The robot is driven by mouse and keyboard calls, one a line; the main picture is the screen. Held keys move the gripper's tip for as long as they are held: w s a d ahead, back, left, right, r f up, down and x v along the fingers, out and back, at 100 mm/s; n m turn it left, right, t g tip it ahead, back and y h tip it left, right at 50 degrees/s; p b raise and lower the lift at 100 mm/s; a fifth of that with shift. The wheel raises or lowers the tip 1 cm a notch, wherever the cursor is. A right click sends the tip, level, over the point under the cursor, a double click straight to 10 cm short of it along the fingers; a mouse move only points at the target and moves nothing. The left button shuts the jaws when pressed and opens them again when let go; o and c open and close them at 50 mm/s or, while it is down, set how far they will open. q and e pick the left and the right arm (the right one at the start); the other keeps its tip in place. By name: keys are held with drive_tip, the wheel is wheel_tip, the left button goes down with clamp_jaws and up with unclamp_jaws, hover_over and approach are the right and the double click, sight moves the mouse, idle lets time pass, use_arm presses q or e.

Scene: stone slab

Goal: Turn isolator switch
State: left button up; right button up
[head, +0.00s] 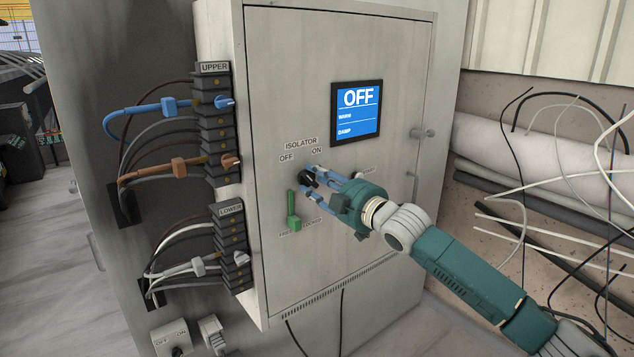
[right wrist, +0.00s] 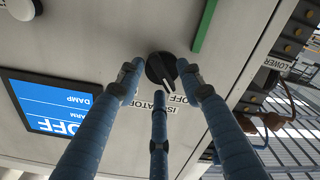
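The isolator switch is a black round knob (head: 305,180) on the grey cabinet door, below the ISOLATOR label with OFF at left and ON at right. In the right wrist view the knob (right wrist: 161,69) shows a pale pointer line towards the OFF label. My right gripper (head: 312,182) is at the knob, its blue fingers partly covering it in the head view. In the right wrist view its three fingers (right wrist: 159,72) are spread around the knob, with small gaps visible; contact cannot be told. My left gripper is not in view.
A blue display (head: 357,112) reads OFF, WARM and DAMP. A green handle (head: 292,212) sits just below left of the knob. Terminal blocks (head: 217,125) with wires line the cabinet's left side. Pipes and loose cables (head: 540,160) are at the right.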

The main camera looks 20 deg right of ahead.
drive_tip(key=v, duration=1.2)
idle(0.3)
